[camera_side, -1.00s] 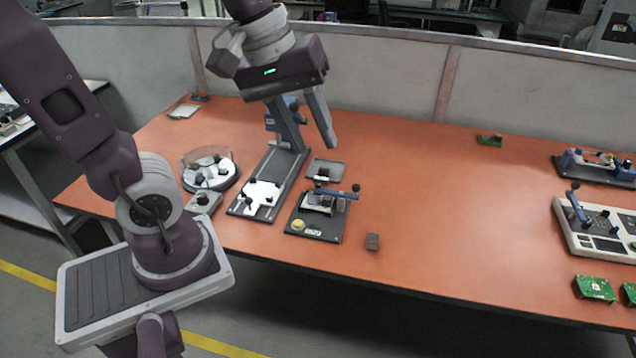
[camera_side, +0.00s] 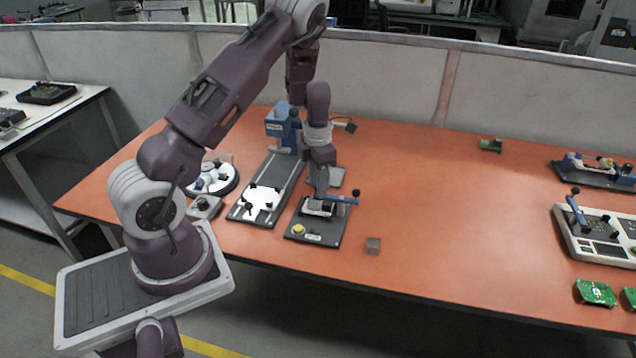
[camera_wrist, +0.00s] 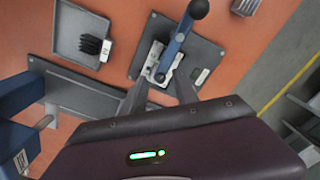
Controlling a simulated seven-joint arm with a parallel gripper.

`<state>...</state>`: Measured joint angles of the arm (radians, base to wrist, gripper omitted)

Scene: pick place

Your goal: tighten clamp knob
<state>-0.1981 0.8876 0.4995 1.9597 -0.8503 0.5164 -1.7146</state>
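The clamp fixture is a dark grey plate (camera_side: 328,227) with a pale metal block, a blue lever (camera_side: 340,198) and a yellow button (camera_side: 298,229). The lever carries a black ball knob (camera_side: 356,189), which also shows at the top of the wrist view (camera_wrist: 198,9). A small dark knob (camera_wrist: 160,78) sits by the lever's lower end there. My gripper (camera_side: 320,193) points down at the fixture's far left part. In the wrist view, its two fingers (camera_wrist: 160,82) stand apart at the block's near edge. I cannot tell whether they touch it.
A long grey rail fixture (camera_side: 281,178) with a blue upright (camera_side: 282,125) stands close on the left. A small grey tray (camera_side: 337,178) with a dark brush-like part (camera_wrist: 91,43) lies behind. The table's middle right is clear.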

